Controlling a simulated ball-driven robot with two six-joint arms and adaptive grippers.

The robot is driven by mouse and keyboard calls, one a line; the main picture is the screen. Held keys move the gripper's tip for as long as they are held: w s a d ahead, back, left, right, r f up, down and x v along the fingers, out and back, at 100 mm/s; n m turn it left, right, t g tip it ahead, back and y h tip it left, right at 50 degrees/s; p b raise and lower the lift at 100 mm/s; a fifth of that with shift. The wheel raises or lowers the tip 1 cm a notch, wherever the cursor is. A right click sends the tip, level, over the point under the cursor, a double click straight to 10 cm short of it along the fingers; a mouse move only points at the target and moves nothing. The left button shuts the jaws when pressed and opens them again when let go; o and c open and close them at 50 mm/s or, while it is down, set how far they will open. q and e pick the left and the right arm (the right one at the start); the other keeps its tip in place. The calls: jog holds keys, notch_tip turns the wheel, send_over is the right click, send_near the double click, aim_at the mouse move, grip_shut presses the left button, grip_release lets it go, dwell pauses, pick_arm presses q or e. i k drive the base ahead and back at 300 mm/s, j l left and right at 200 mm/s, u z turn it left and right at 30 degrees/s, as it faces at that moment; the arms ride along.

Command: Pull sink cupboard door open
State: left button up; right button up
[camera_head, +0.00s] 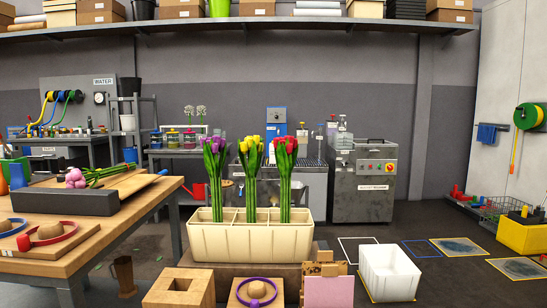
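No sink cupboard door can be clearly made out. A grey metal unit (362,185) with a red button and a label stands against the back wall, right of centre. Left of it is a counter with a grated top (312,161) and dispensers at its back. The front below that counter is largely hidden by the tulip bunches, so I cannot tell whether a door is there or how it stands. Neither of my grippers is in view.
A cream divided crate (250,243) holding purple, yellow and red tulips stands in front. A wooden workbench (110,235) fills the left. A white bin (389,273) and wooden boxes (180,290) stand low in front. Dark floor (415,222) is open at right.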

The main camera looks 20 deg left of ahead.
aim_at(317, 181)
jog(key=i+l+z, duration=1.1)
jog(key=z, duration=0.2)
jog(key=i+z, duration=0.4)
jog(key=i, duration=0.15)
jog(key=i+l+u, duration=0.15)
jog(key=i, duration=1.35)
jog(key=i+u, duration=0.75)
jog(key=i+l+u, duration=0.2)
jog(key=i+u, duration=0.15)
jog(key=i, duration=0.15)
jog(key=i+j+u, duration=0.25)
jog(key=i+u, duration=0.55)
jog(key=i, duration=0.25)
jog(key=i+u, duration=0.45)
jog(key=i, duration=0.9)
jog(key=i+l, duration=0.1)
jog(key=i, duration=0.8)
jog(key=i+u, duration=0.75)
jog(key=i+l+u, duration=0.25)
jog(key=u, duration=0.15)
jog(key=i+l+u, duration=0.15)
jog(key=i+u, duration=0.3)
jog(key=i+l+u, duration=0.2)
jog(key=u, duration=0.2)
